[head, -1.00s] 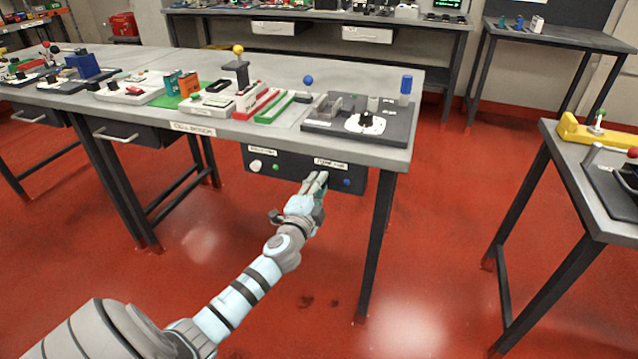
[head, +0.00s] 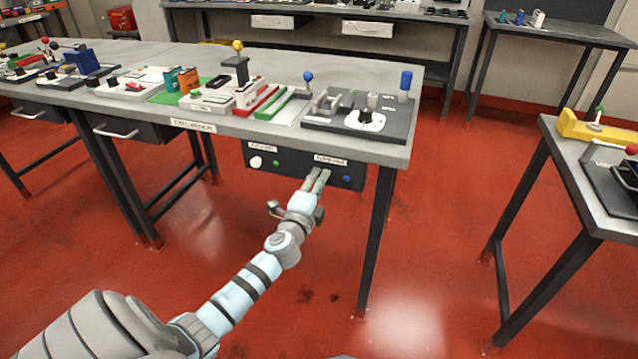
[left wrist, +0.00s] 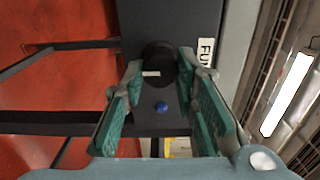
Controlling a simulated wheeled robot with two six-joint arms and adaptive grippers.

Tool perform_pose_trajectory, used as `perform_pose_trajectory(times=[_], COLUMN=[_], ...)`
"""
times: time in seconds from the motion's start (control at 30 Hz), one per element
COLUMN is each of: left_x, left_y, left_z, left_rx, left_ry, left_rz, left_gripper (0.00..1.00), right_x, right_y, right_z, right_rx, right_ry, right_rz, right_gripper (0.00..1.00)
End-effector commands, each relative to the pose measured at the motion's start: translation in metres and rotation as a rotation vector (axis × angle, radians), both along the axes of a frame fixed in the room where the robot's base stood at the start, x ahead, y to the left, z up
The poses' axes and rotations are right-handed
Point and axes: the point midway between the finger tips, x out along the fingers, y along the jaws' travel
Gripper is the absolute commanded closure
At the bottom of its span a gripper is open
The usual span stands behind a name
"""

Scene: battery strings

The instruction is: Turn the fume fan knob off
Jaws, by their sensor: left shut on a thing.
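The fume fan knob (left wrist: 159,58) is black and round with a white pointer mark, and it sits on a dark panel (head: 290,170) under the front edge of the bench. My left gripper (head: 318,176) reaches the panel just below the fume fan label (head: 331,160). In the left wrist view my left gripper (left wrist: 161,72) has its two green-padded fingers on either side of the knob, shut on it. The pointer lies roughly crosswise between the fingers in that view. In the head view the fingers hide the knob. My right gripper is not in view.
A blue button (head: 346,181) is right of the fingers on the panel. A white knob (head: 256,162) and a green button (head: 275,164) are to the left. The grey bench top (head: 410,110) overhangs the panel, and a bench leg (head: 378,240) stands to the right.

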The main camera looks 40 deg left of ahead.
Motion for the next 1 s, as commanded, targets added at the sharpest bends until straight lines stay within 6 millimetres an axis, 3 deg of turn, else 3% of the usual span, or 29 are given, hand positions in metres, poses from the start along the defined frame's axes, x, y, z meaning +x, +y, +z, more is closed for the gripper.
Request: perform_pose_trajectory(times=[0.03, 0.07, 0.17, 0.43, 0.57, 0.9, 1.0], left_x=[0.000, 0.000, 0.000, -0.001, -0.011, -0.093, -0.108], left_y=[0.000, 0.000, 0.000, 0.000, -0.003, -0.033, -0.038], left_z=[-0.001, -0.001, -0.001, 0.000, -0.001, -0.001, -0.001], left_rx=[-0.001, -0.001, -0.001, 0.000, 0.001, -0.001, -0.001], left_ry=[0.002, 0.002, 0.002, 0.001, 0.001, 0.003, 0.003], left_rz=[0.000, 0.000, 0.000, 0.001, 0.001, -0.002, 0.000], left_gripper=[1.00, 0.69, 0.53, 0.53, 0.53, 0.53, 0.53], right_x=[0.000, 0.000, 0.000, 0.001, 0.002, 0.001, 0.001], right_y=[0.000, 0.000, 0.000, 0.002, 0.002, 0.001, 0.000], right_z=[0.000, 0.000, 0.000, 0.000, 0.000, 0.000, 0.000], right_rx=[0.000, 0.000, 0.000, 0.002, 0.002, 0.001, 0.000], right_ry=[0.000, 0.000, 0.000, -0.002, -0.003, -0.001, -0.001], right_rz=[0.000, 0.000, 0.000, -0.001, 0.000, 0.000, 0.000], right_gripper=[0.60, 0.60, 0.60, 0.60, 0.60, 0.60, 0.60])
